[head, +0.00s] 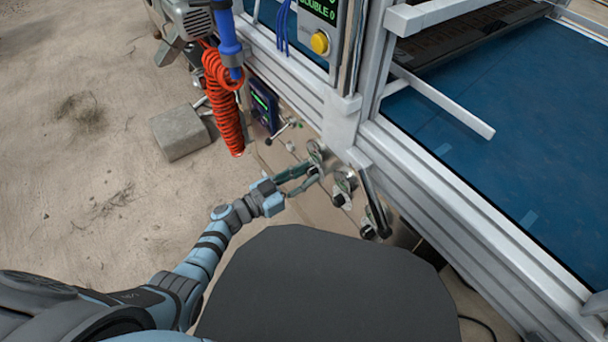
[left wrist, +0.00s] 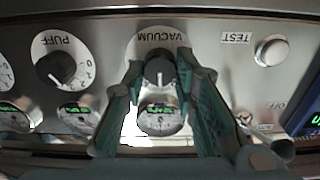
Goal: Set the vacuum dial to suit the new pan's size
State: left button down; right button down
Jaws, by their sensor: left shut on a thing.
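The vacuum dial (left wrist: 160,72) is a dark round knob on a metal panel, under the upside-down word VACUUM in the left wrist view. Its white pointer line points down in that picture. My left gripper (left wrist: 158,68) has one green finger on each side of the knob and is shut on it. In the head view my left gripper (head: 314,168) reaches the low panel beside the machine frame, and the dial there is mostly hidden. A small gauge (left wrist: 160,120) sits below the dial, between the fingers. I cannot make out the pan or its size. My right gripper is not in view.
A PUFF dial (left wrist: 60,70) is left of the vacuum dial; a TEST button (left wrist: 271,51) and a small switch (left wrist: 262,128) are right. In the head view, a red coiled hose (head: 222,100) hangs nearby, and a concrete block (head: 180,132) lies on the ground.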

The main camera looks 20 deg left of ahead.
pick_arm(q)
jog(key=shift+m, duration=0.3)
jog(key=m, duration=0.4)
jog(key=shift+m, duration=0.6)
jog(key=c, duration=1.3)
grip_release()
jog(key=shift+s, duration=0.1)
